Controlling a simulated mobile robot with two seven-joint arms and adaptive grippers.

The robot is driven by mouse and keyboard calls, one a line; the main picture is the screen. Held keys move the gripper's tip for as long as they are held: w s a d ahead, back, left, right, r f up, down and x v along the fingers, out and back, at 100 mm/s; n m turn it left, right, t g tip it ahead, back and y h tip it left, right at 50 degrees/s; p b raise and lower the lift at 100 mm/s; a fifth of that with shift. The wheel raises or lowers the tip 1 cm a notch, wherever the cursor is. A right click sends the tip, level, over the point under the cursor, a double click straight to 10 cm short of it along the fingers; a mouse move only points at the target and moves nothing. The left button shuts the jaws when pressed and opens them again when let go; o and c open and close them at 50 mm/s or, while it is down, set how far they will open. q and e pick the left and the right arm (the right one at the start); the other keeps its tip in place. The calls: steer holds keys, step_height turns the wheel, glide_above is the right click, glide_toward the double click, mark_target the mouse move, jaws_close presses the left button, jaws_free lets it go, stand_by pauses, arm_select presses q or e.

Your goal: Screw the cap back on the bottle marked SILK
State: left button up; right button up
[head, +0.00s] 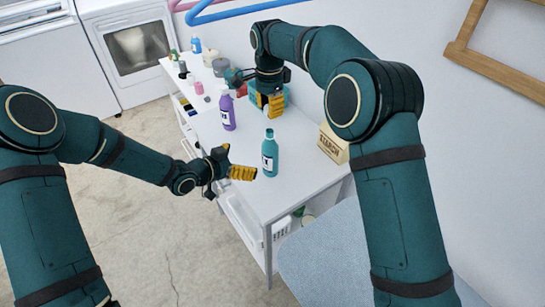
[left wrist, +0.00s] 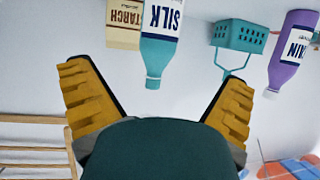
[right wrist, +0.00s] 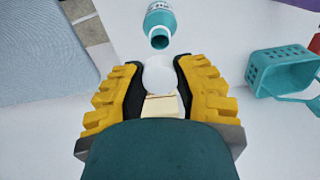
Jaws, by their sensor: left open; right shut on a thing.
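The teal bottle marked SILK (head: 270,157) stands upright near the table's front edge; its label shows in the left wrist view (left wrist: 160,45), upside down. Its neck is bare, with a dark opening in the right wrist view (right wrist: 160,24). My left gripper (head: 243,172) is open, just left of the bottle and apart from it, its fingers (left wrist: 158,95) spread with nothing between them. My right gripper (head: 271,104) is shut on a round white cap (right wrist: 160,74), beyond the bottle and apart from it. The cap is hidden in the head view.
A purple bottle (head: 227,112) stands left of my right gripper. A teal basket (right wrist: 280,75) is beside that gripper. A STARCH box (head: 333,144) stands right of the SILK bottle. Several small containers crowd the table's far end. A blue padded surface (head: 325,255) lies in front.

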mark_target(264, 154)
arm_select(q)
steer(key=x, duration=1.2)
steer(key=shift+c, duration=0.3)
steer(key=c, duration=1.3)
steer(key=shift+c, duration=0.2)
arm_select(e)
steer(key=shift+f, duration=2.45)
